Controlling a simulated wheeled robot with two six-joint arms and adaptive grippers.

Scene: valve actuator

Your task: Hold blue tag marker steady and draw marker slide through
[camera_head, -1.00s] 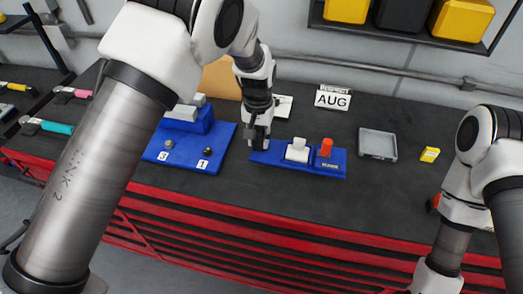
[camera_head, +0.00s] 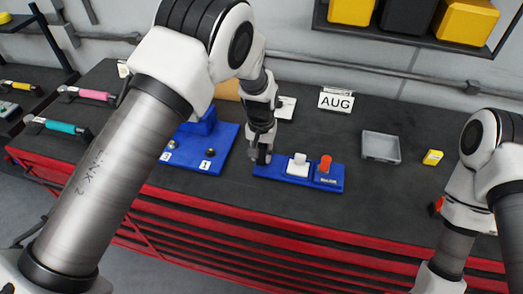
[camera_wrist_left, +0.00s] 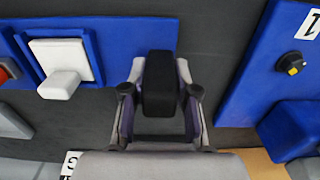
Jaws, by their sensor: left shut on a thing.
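The blue tag marker (camera_head: 270,170) is a long flat blue base lying on the dark bench top, with a label near its right end. My left gripper (camera_head: 260,158) is low at the base's left end. The white slide (camera_wrist_left: 60,70) shows there to the left, untouched. My right gripper is not in view.
A blue board (camera_head: 222,145) with knobs and number tags lies close left of the gripper. An AUG sign (camera_head: 336,101) stands behind. A grey tray (camera_head: 381,147) and a yellow block (camera_head: 433,157) lie to the right. The bench between marker and tray is clear.

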